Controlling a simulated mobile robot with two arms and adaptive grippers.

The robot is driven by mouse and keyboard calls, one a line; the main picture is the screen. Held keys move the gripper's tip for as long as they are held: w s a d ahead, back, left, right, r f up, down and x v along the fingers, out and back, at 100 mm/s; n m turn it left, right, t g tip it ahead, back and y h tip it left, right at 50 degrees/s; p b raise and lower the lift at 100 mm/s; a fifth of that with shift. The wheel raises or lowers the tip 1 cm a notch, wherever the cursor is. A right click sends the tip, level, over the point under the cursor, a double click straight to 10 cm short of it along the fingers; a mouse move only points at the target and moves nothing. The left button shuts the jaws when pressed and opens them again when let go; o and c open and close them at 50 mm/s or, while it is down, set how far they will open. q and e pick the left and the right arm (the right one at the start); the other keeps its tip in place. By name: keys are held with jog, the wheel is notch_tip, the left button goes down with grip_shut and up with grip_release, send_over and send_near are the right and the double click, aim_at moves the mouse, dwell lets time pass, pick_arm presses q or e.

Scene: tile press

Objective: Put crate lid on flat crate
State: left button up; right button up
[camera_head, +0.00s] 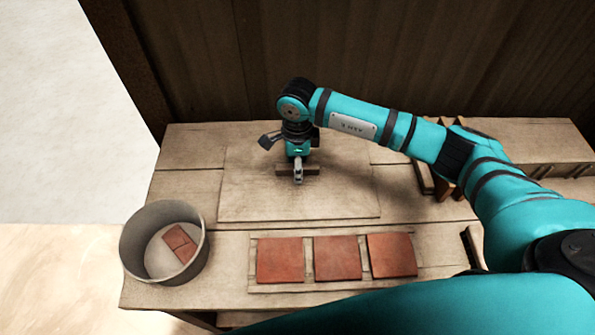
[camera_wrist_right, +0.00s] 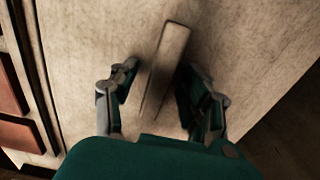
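The crate lid (camera_head: 250,200), a flat pale wooden board, lies on the bench in the head view, and its surface fills most of the right wrist view (camera_wrist_right: 250,50). Its bar handle (camera_head: 313,170) stands near its far side and shows in the right wrist view (camera_wrist_right: 168,55). My right gripper (camera_head: 298,172) is over the handle. In the right wrist view its fingers (camera_wrist_right: 155,85) are apart, one on each side of the handle, with visible gaps. The flat crate (camera_head: 365,258) is in front of the lid and holds three red tiles (camera_head: 338,258). My left gripper is not in view.
A round grey bin (camera_head: 128,245) with reddish tile pieces stands at the bench's front left corner. Dark wooden parts (camera_head: 425,178) stand at the right behind my right arm. A dark handle-like piece (camera_head: 472,248) lies right of the crate. A dark wall rises behind the bench.

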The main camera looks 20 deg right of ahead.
grip_shut()
jog(key=shift+r, duration=0.1)
dwell(0.3)
